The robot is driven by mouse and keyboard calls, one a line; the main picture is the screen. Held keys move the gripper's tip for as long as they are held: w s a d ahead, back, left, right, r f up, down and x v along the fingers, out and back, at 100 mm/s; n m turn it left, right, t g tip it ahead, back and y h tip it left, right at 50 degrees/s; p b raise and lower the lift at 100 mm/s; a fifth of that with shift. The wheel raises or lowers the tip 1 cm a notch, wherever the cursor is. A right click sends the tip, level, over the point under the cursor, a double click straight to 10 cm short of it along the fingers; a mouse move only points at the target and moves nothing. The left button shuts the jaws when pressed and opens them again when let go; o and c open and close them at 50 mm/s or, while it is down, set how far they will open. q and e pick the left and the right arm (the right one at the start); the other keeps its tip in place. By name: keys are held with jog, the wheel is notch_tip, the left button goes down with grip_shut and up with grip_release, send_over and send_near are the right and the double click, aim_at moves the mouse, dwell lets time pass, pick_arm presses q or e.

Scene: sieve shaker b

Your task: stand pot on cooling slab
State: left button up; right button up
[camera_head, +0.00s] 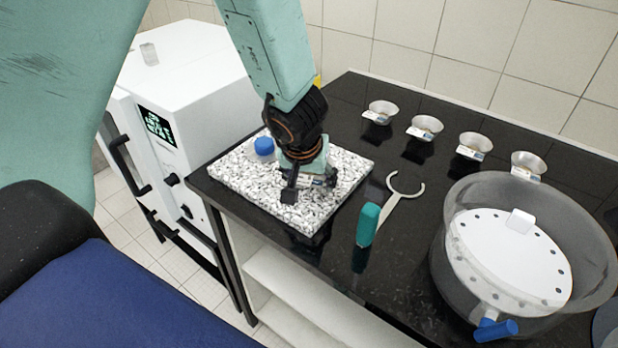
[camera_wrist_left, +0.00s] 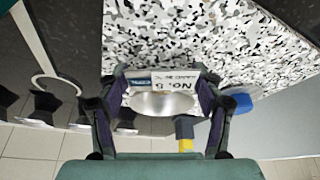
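The cooling slab (camera_head: 235,180) is a white, black-speckled stone plate on the black bench; it also fills the top of the left wrist view (camera_wrist_left: 210,35). My left gripper (camera_head: 312,186) is over the slab's right half. A small shiny metal pot (camera_wrist_left: 165,103) with a label tab lies between its fingers (camera_wrist_left: 160,90). The fingers close on it from both sides; in the head view they mostly hide it. The pot is at or just above the slab; I cannot tell whether it touches. My right gripper is not in view.
A blue-capped container (camera_head: 264,147) stands on the slab left of my gripper. A green-handled ring tool (camera_head: 370,222) lies to the right. Several labelled metal bowls (camera_head: 425,127) line the back. A large round sieve drum (camera_head: 462,225) stands at right, and a white cabinet (camera_head: 190,80) at left.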

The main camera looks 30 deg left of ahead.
pick_arm(q)
jog(key=shift+o, duration=1.1)
jog(key=shift+d, duration=0.15)
jog(key=shift+s+r, duration=0.1)
jog(key=shift+r+p, duration=0.4)
jog(key=shift+r, duration=0.1)
jog(key=a+p+v, duration=0.1)
jog(key=p+v, duration=0.6)
jog(key=v, duration=0.4)
jog(key=shift+s+d, duration=0.3)
jog(key=shift+d, duration=0.2)
jog(key=shift+w, duration=0.2)
jog(key=shift+s+r, duration=0.1)
jog(key=shift+s, duration=0.1)
